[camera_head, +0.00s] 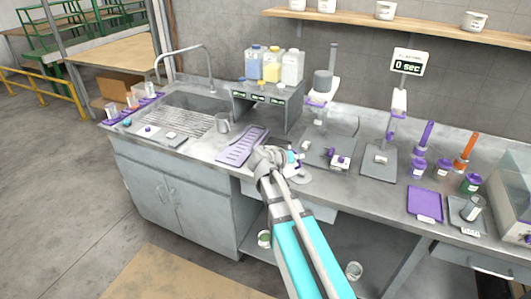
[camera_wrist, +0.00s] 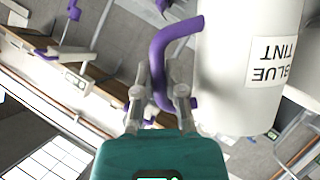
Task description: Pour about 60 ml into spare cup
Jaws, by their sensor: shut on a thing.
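My gripper (camera_wrist: 160,95) is shut on the purple handle (camera_wrist: 163,50) of a white jug (camera_wrist: 225,70) labelled "BLUE TINT" in the wrist view. The label appears upside down there; its contents are not visible. In the head view my gripper (camera_head: 286,160) is above the counter's front, right of the purple slotted tray. My arm hides most of the held jug. A grey metal cup (camera_head: 222,123) stands right of the sink. White labelled cups (camera_head: 385,10) stand on the wall shelf. I cannot tell which cup is the spare one.
Three jugs (camera_head: 272,64) stand on a grey dispenser stand (camera_head: 285,103). The purple slotted tray (camera_head: 240,148) lies left of my gripper. Stands, small pads and purple containers (camera_head: 417,169) crowd the right counter. The sink (camera_head: 190,103) is at left.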

